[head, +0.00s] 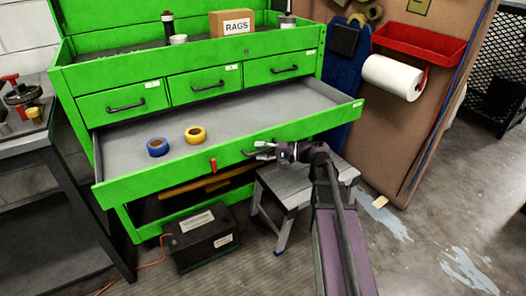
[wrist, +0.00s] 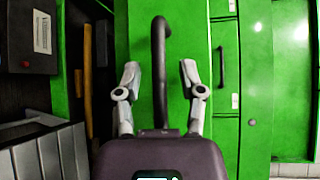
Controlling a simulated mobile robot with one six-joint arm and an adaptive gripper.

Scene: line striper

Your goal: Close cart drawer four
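The wide lower drawer (head: 130,190) of the green cart is pulled far out; its small label at the right end is too small to read. It is the only open drawer. A blue tape roll (head: 157,147) and a yellow tape roll (head: 195,135) lie inside it. My gripper (head: 264,150) is at the right half of its front, by the dark handle (head: 249,153). In the wrist view, my gripper (wrist: 159,72) is open, its fingers on either side of the handle (wrist: 159,45) and apart from it.
Three small drawers (head: 196,87) above are shut. A red lock or tag (head: 213,165) hangs on the open drawer's front. A grey step stool (head: 291,187) stands under my arm. A black battery box (head: 200,238) sits on the floor below the drawer. A workbench (head: 28,130) stands left.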

